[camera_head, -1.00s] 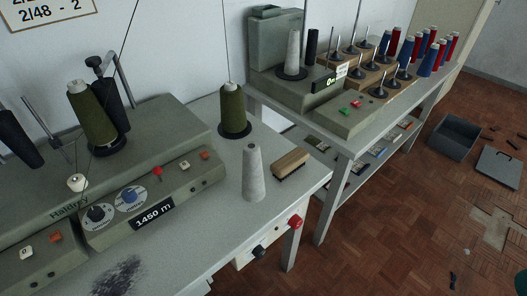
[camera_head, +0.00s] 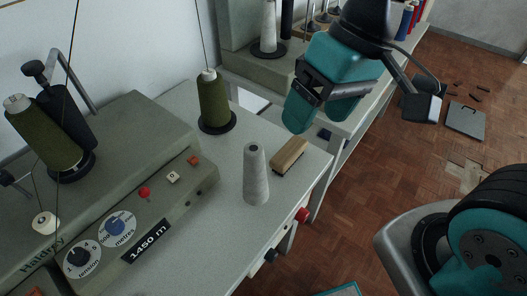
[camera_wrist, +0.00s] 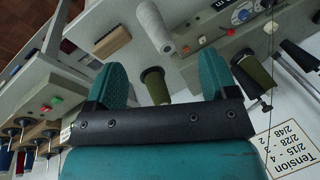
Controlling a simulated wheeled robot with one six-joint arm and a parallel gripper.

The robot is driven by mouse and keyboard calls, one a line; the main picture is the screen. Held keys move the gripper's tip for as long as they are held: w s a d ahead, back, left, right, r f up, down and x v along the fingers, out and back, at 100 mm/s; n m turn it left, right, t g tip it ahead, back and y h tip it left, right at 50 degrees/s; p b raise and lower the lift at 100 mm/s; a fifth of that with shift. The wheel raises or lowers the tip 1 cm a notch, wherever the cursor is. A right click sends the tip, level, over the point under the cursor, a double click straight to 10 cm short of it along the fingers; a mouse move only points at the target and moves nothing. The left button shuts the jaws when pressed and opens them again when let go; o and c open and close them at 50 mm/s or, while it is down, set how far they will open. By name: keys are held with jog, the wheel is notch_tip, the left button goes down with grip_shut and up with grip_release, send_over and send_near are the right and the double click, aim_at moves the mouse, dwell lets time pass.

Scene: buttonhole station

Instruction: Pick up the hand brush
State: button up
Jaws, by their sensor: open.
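The hand brush (camera_head: 289,155) has a light wooden back and dark bristles. It lies near the right edge of the grey machine table, just right of a grey-white thread cone. My gripper (camera_head: 316,116) is open and empty, in the air above the table. In the head view it appears above and slightly right of the brush, apart from it. In the wrist view the brush (camera_wrist: 111,41) shows beyond the left finger's tip, outside the space between my open fingers (camera_wrist: 163,70).
The grey-white cone (camera_head: 256,175) stands upright close to the brush. A green spool (camera_head: 213,101) stands behind it. The winding machine (camera_head: 120,190) with knobs fills the left. A second table (camera_head: 355,112) holds several spools. A red knob (camera_head: 303,215) sits at the table's front edge.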

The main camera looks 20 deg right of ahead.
jog(key=w+d+f+m+h+b, duration=0.1)
jog(key=w+d+f+m+b, duration=0.1)
jog(key=w+f+m, duration=0.45)
jog(key=m+h+b, duration=0.1)
jog(key=m, duration=0.6)
send_near(289, 150)
jog(key=shift+m+g, duration=0.4)
jog(key=shift+m, duration=0.15)
jog(key=f, duration=0.6)
jog(key=shift+w+a+f+b, duration=0.15)
jog(key=shift+w+a+b, duration=0.1)
jog(key=shift+a+b, duration=0.15)
jog(key=shift+s+a+f, duration=0.15)
jog(key=shift+s+f, duration=0.05)
jog(key=shift+f, duration=1.2)
jog(key=shift+s+a+f, duration=0.15)
jog(key=shift+f, duration=1.25)
jog(key=c, duration=1)
jog(key=shift+c, duration=0.2)
jog(key=shift+r, duration=0.1)
notch_tip(289, 150, up, 20)
jog(key=p, duration=0.1)
